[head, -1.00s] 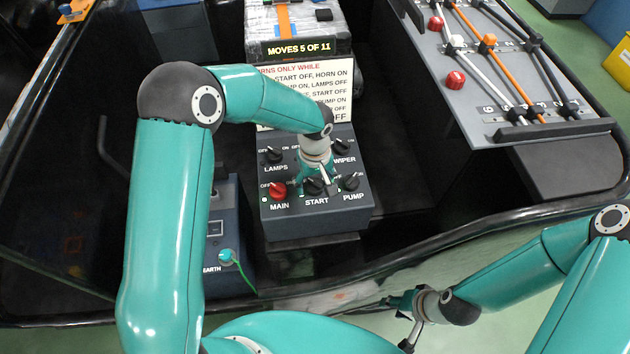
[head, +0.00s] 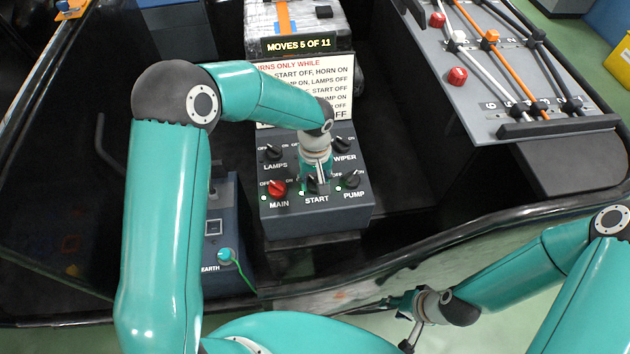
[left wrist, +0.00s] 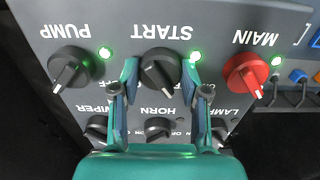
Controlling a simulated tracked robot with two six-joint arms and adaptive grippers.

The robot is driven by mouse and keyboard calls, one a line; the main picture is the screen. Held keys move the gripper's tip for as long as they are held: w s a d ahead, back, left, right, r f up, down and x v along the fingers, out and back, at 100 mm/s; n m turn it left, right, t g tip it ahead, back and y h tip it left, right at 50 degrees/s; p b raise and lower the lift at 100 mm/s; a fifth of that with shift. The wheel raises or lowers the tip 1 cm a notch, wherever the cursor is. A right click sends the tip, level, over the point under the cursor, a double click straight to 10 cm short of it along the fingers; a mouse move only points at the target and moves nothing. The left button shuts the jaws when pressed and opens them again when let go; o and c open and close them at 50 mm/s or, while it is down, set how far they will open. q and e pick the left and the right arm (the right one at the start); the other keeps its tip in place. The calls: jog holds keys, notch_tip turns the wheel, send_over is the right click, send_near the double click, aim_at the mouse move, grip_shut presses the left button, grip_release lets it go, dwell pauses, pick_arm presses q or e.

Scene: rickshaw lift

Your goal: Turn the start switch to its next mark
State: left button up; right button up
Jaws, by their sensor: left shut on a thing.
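The black start switch (left wrist: 160,72) is a round knob on the grey control box (head: 345,219), in the middle of its front row. My left gripper (left wrist: 159,78) is shut on this knob, with one finger on each side, in the left wrist view. In the head view the gripper (head: 316,184) comes down from above and covers much of the knob. A green light glows beside the knob. I cannot tell exactly which mark its pointer is on. My right gripper (head: 400,303) is low in the head view, away from the box; its fingers are too small to read.
The red main switch (left wrist: 246,73) and black pump switch (left wrist: 72,68) sit close on either side, each with a green light lit. Lamps, horn and wiper knobs form the other row.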

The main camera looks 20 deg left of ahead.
aim_at(315, 180)
pick_arm(q)
jog(key=m+b, duration=0.1)
jog(key=m, duration=0.2)
jog(key=shift+m, duration=0.3)
jog(key=m+b, duration=0.1)
jog(key=m, duration=0.2)
jog(key=shift+m, duration=0.3)
jog(key=m, duration=0.3)
jog(key=shift+m, duration=0.4)
jog(key=m, duration=0.4)
jog(key=shift+w+m, duration=0.1)
jog(key=shift+m, duration=0.2)
jog(key=o, duration=1.1)
jog(key=shift+o, duration=0.2)
notch_tip(315, 180, up, 12)
